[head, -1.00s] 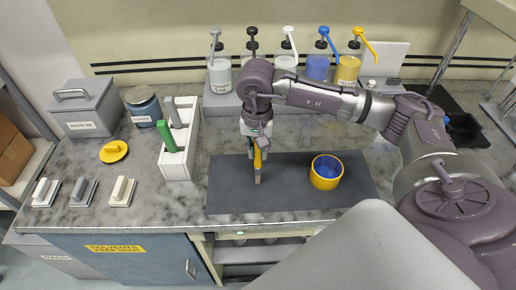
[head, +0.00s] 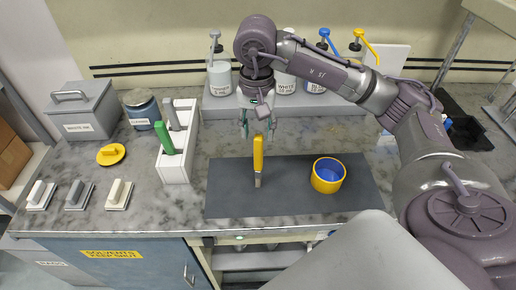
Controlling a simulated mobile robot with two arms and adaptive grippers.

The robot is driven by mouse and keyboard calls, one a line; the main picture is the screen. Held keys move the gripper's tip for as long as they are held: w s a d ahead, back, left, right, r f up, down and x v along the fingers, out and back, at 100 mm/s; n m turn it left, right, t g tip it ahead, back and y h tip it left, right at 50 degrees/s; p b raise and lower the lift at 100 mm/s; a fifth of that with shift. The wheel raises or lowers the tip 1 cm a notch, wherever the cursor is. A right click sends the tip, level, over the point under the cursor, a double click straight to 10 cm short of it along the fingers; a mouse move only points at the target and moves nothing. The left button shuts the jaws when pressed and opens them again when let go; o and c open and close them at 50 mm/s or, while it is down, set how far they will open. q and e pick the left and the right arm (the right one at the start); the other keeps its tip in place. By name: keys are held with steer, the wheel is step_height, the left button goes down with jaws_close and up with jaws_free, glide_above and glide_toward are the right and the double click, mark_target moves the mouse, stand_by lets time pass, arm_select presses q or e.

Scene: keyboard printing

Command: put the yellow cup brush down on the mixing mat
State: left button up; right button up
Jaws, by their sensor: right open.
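The yellow cup brush (head: 258,155) stands upright, or nearly so, on the dark mixing mat (head: 225,185), handle up and bristle end down. My right gripper (head: 258,122) is open above it, with its fingers pointing down around or just over the handle's top. Whether the fingers touch the handle cannot be told. A yellow cup (head: 328,185) with a blue inside stands on the mat to the right of the brush. My left gripper is not in view.
A white rack (head: 176,165) with green and grey handles stands left of the mat. Several pump bottles (head: 220,78) line the back. A yellow lid (head: 111,154), a grey box (head: 90,112) and small scrapers (head: 118,194) are at left. The mat's left part is clear.

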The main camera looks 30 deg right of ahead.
steer(key=shift+r, duration=2.15)
